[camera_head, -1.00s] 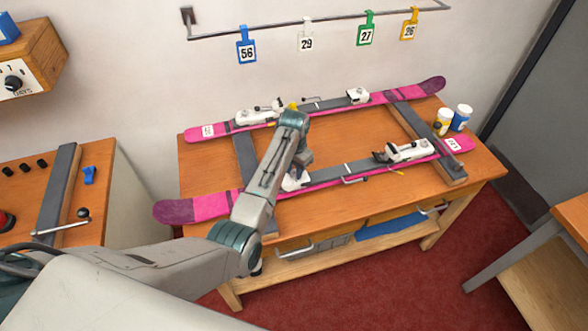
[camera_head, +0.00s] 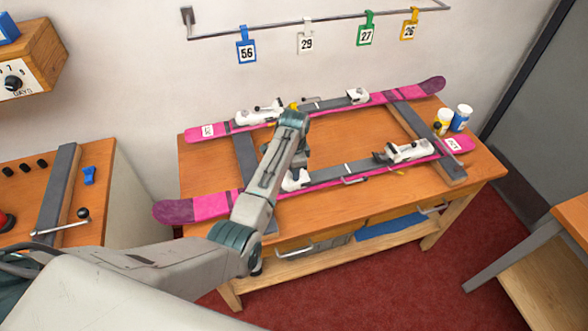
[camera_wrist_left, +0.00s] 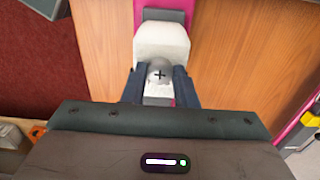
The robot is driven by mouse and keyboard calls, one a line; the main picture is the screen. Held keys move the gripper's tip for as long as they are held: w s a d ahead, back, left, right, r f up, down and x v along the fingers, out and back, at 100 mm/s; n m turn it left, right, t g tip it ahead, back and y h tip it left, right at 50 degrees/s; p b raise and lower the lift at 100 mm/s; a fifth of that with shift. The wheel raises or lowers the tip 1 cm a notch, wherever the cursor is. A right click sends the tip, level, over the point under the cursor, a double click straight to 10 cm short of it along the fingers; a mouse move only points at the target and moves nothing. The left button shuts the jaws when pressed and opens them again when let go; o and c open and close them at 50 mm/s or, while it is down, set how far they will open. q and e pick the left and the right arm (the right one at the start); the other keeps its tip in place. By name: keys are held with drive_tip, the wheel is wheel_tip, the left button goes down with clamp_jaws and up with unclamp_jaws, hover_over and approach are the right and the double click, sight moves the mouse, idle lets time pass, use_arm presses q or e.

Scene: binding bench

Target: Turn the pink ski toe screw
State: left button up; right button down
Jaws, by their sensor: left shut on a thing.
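Two pink skis lie across the wooden bench, a near one (camera_head: 325,178) and a far one (camera_head: 405,93). The near ski's white toe piece (camera_head: 296,181) is partly hidden behind my left arm; it also shows in the left wrist view (camera_wrist_left: 161,42). A round grey screw head with a dark cross, the toe screw (camera_wrist_left: 159,73), sits at the end of this toe piece. My left gripper (camera_wrist_left: 159,84) is shut on the screw head, with one dark finger on each side. My right gripper is not in view.
Dark supports (camera_head: 427,135) hold the skis up off the bench (camera_head: 215,160). A blue jar (camera_head: 461,118) and a yellow-labelled jar (camera_head: 443,122) stand at the bench's right end. Numbered tags hang from a wall rail (camera_head: 330,18). A side table (camera_head: 105,185) stands at left.

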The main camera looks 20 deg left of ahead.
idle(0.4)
use_arm(q)
drive_tip(key=o, duration=1)
drive_tip(key=shift+r, duration=0.1)
wheel_tip(320, 180, up, 11)
drive_tip(key=b, duration=0.3)
drive_tip(key=shift+f, duration=0.2)
